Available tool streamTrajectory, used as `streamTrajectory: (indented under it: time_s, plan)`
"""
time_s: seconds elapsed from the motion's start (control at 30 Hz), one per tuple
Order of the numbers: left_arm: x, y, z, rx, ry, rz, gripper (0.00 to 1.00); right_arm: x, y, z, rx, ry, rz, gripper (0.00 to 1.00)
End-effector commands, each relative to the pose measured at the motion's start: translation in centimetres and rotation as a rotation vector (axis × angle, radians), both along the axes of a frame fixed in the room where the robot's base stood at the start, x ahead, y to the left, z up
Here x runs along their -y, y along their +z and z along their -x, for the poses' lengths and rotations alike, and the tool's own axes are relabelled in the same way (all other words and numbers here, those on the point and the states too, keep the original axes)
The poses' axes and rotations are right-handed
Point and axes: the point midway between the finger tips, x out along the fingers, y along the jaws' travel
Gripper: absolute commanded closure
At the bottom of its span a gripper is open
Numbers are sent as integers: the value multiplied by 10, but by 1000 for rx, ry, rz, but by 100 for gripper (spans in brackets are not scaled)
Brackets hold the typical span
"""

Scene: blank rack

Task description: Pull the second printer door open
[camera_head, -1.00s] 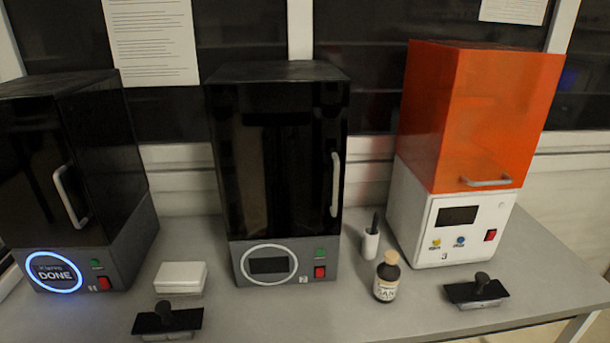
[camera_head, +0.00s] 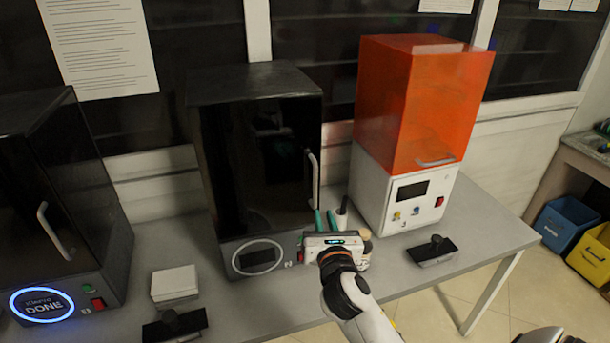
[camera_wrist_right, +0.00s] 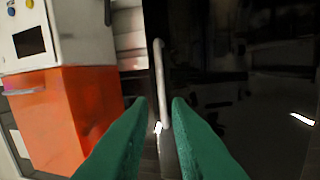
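The second printer (camera_head: 255,150) is the black one in the middle, with a grey base. Its dark door looks shut. Its vertical handle (camera_head: 313,178) is on the door's right side. My right gripper (camera_head: 325,220) is by the handle's lower end, with its green fingers pointing toward the printer. In the right wrist view the handle (camera_wrist_right: 161,82) lines up with the gap between the open green fingers (camera_wrist_right: 158,108), which look empty. I cannot tell whether the handle is between the fingertips or just beyond them. My left gripper is not in view.
The orange-topped printer (camera_head: 420,105) stands to the right, the first printer (camera_head: 65,190) to the left. A bottle (camera_head: 363,248) is partly hidden beside my right gripper. A white box (camera_head: 175,282) and black-topped tools (camera_head: 432,250) lie on the grey table (camera_head: 225,310).

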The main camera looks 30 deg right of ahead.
Motion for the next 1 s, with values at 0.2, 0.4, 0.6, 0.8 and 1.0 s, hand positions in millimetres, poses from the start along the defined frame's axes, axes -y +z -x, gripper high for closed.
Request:
streamTrajectory:
  time_s: [0.2,0.4,0.6,0.8,1.0]
  plan:
    - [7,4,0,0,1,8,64,5,20,-6,3,-4,114,83]
    - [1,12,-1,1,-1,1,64,19,21,-36,1,-5,111,83]
    - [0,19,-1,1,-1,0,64,36,21,-73,2,-4,108,83]
    - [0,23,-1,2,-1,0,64,48,19,-99,1,-3,107,83]
    - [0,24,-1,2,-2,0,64,52,18,-109,1,-2,107,83]
